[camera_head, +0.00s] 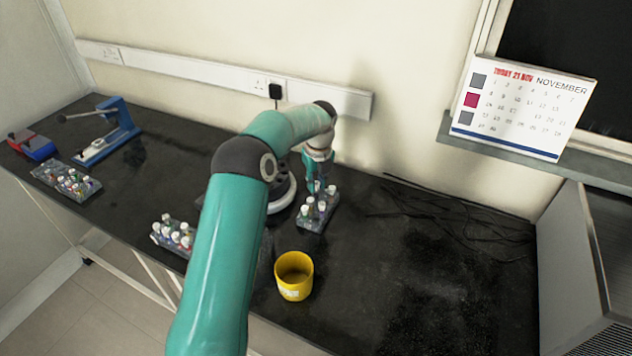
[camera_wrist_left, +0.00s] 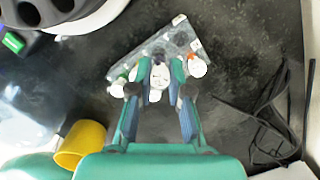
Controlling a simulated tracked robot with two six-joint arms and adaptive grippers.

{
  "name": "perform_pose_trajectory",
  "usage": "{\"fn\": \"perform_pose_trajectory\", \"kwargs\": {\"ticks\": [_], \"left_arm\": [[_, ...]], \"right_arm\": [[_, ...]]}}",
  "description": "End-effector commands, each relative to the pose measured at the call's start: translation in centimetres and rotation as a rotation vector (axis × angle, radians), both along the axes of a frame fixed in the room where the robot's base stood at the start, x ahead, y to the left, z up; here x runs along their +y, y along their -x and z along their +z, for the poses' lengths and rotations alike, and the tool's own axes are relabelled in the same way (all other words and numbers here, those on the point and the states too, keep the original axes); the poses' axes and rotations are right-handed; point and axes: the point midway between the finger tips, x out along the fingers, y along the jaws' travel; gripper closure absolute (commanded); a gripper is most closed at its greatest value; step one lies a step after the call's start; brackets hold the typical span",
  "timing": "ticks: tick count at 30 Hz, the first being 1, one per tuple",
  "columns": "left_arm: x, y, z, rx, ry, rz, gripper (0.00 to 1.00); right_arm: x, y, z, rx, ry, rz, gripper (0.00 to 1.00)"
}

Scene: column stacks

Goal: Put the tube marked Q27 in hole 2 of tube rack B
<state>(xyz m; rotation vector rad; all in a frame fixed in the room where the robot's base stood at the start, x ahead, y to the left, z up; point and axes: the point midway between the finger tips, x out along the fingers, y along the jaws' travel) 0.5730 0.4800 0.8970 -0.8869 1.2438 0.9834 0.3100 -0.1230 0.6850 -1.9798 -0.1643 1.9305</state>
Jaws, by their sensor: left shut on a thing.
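My left gripper (camera_head: 318,187) is over the far end of a clear tube rack (camera_head: 311,224) in the head view. In the left wrist view the gripper (camera_wrist_left: 160,82) is shut on a white-capped tube (camera_wrist_left: 161,74). Other white-capped tubes stand in this rack (camera_wrist_left: 178,36), close around the fingers. I cannot tell whether the held tube is seated in a hole or lifted clear. The tube marks, hole numbers and rack letters are too small to read, so I cannot tell which is Q27 or rack B. My right gripper is not in view.
A yellow cup (camera_head: 294,288) stands in front of the near rack. Two more racks with capped tubes, a middle one (camera_head: 160,241) and a far left one (camera_head: 44,171), stand along the front edge. A blue device (camera_head: 121,122) is at back left. Dark cables (camera_head: 450,203) lie at right.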

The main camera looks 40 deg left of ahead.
Motion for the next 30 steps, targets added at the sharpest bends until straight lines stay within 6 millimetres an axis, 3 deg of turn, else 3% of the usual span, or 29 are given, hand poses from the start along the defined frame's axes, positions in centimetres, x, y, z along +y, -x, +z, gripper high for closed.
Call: {"fn": "perform_pose_trajectory", "kwargs": {"ticks": [30], "left_arm": [[0.05, -0.01, 0.06, 0.000, 0.000, -0.001, 0.92]], "right_arm": [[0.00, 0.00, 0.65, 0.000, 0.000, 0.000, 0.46]]}}
